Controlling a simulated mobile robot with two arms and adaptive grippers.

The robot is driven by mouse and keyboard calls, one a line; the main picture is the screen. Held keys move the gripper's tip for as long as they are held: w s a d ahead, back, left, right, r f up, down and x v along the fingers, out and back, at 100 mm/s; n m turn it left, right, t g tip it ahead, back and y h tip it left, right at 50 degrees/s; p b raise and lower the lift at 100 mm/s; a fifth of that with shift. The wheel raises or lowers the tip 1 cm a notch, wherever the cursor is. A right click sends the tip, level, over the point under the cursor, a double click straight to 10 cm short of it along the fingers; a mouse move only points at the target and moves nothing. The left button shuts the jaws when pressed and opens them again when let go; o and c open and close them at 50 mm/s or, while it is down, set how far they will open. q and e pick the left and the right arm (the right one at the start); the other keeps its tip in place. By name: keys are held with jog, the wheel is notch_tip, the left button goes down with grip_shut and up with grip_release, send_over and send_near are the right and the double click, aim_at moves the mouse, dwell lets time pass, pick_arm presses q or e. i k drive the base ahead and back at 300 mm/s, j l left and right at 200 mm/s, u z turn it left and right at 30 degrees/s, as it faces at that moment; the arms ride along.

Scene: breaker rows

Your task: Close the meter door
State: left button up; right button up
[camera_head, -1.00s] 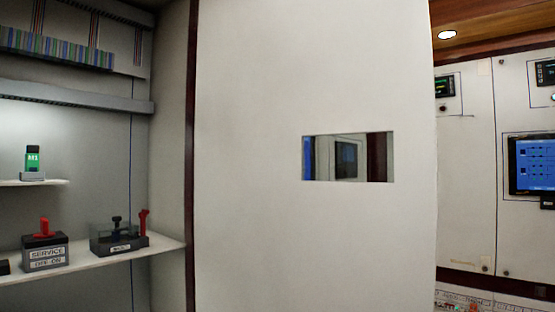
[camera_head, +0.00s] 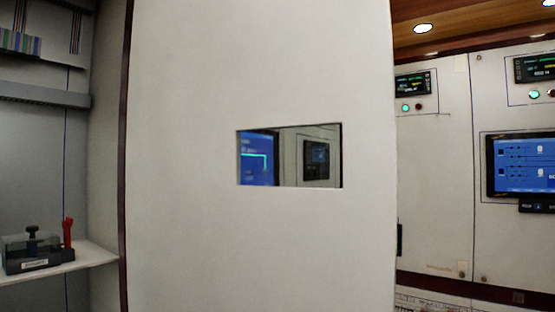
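A large white door (camera_head: 190,230) stands open and fills the middle of the head view. It has a rectangular window cut-out (camera_head: 290,156), through which a blue screen and part of another panel show. A dark edge runs down its left side, next to the open cabinet. A small black piece (camera_head: 400,240) shows at its right edge; I cannot tell if it is a handle. Neither of my grippers is in view.
At left is an open cabinet with a shelf (camera_head: 85,262) holding a dark switch block (camera_head: 38,250) with a red lever. At right are white panels with a blue screen (camera_head: 522,164), small displays (camera_head: 412,83) and indicator lights. The lower foreground is hidden by the door.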

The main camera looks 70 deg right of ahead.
aim_at(203, 74)
jog(key=k+l, duration=0.1)
jog(key=l, duration=0.3)
jog(key=k+l, duration=0.1)
jog(key=l, duration=0.35)
jog(key=k+l, duration=0.1)
jog(key=l, duration=0.3)
jog(key=k+l, duration=0.1)
jog(key=l, duration=0.3)
jog(key=k+l, duration=0.1)
jog(key=l, duration=0.3)
jog(key=k+l, duration=0.1)
jog(key=l, duration=0.35)
